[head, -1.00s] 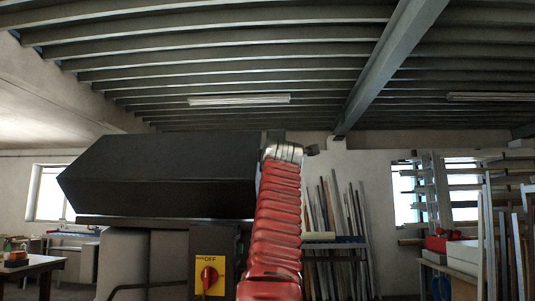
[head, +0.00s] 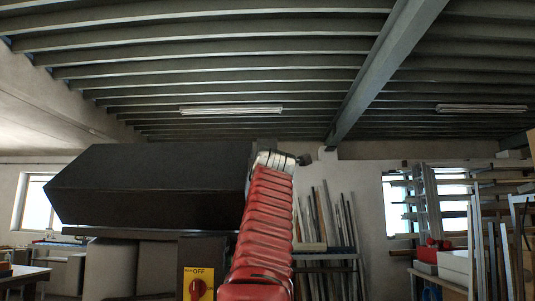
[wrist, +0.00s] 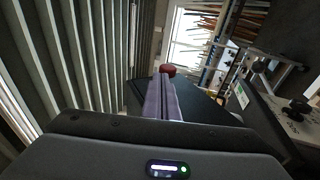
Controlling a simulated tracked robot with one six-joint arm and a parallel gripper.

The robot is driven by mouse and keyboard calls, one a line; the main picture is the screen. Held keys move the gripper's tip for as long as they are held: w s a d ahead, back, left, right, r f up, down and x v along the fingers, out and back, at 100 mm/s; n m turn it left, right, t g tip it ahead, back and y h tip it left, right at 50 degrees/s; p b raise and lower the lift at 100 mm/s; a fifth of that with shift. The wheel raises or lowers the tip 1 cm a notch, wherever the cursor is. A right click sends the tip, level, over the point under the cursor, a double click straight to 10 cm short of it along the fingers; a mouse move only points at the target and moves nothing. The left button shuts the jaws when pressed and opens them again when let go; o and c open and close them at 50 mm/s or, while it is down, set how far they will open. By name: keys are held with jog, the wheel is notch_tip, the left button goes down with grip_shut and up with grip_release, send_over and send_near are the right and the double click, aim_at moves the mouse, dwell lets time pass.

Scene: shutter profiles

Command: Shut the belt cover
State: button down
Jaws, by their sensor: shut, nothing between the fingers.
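A long black box-shaped housing with a pointed left end, which looks like the belt cover (head: 150,188), sits on the machine at left in the head view. I cannot tell from its outline how far it stands open. My red-sleeved arm rises in front of its right end. My gripper is mostly hidden in the head view. In the wrist view my gripper (wrist: 165,82) is shut and empty, its long fingers pointing away with a red thing at their far end. A black surface (wrist: 202,108) lies beside and beyond the fingers; contact cannot be told.
A yellow plate with a red OFF switch (head: 197,286) is on the machine below the housing. Several long profiles (head: 325,220) lean on a rack behind my arm. Shelving with profiles (head: 440,200) stands at right. A table (head: 25,276) is at far left.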

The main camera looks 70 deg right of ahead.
jog(key=r+v, duration=0.2)
jog(key=v, duration=0.9)
jog(key=shift+a+r, duration=0.35)
jog(key=shift+a, duration=0.2)
jog(key=shift+s, duration=0.1)
